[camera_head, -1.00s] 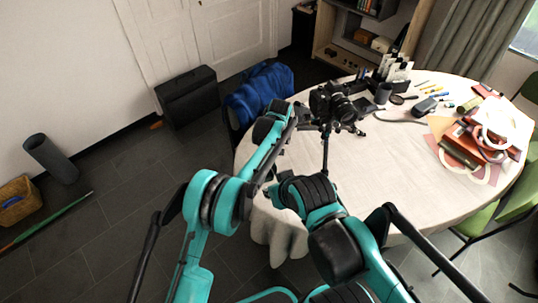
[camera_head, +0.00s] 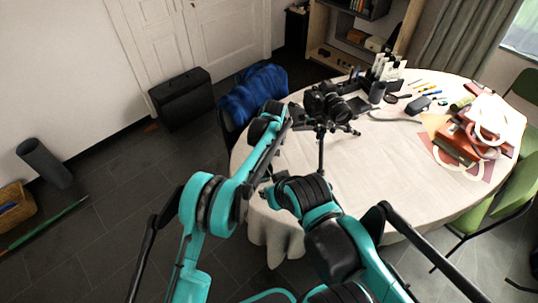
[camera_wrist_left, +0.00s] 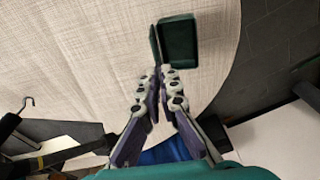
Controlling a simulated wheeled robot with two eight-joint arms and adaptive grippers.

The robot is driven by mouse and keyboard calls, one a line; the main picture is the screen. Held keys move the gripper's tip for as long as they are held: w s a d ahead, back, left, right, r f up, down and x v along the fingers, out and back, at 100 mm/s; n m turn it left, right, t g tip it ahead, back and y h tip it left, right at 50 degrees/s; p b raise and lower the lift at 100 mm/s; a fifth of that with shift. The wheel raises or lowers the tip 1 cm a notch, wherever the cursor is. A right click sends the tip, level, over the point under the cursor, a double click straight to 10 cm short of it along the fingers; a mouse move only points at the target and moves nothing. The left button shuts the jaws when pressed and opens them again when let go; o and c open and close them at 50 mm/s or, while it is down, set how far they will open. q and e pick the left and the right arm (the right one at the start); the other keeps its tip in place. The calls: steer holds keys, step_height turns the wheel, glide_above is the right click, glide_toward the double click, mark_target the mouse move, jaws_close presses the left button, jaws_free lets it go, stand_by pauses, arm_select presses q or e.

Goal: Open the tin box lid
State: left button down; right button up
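The tin box (camera_wrist_left: 179,43) is dark green and stands on the cream tablecloth near the table edge in the left wrist view. Its lid (camera_wrist_left: 154,43) shows as a narrow green panel raised along the box's left side, so the dark inside is visible. My left gripper (camera_wrist_left: 162,69) is just below the box in that view. Its fingertips are close together near the lid's lower end; I cannot tell whether they touch it. I see nothing held between them. In the head view my arms hide the box. My right gripper is not visible.
The round table (camera_head: 375,170) has clear cloth in its middle. Books and rings (camera_head: 470,140) lie at the right, with bottles (camera_head: 387,68) at the back. A blue cloth (camera_head: 253,93) covers a chair beside the table.

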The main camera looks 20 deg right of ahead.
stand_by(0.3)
arm_select(q)
steer(key=c, duration=2)
jaws_free()
steer(key=shift+c, duration=0.2)
step_height(320, 180, up, 9)
steer(key=s+d+p, duration=0.1)
steer(key=p, duration=0.3)
steer(key=shift+d+f+p, duration=0.15)
steer(key=shift+d+p, duration=0.1)
steer(key=shift+p, duration=0.05)
steer(key=shift+s, duration=0.1)
step_height(320, 180, up, 12)
steer(key=s, duration=0.1)
steer(key=shift+s+d, duration=0.15)
steer(key=shift+s, duration=0.05)
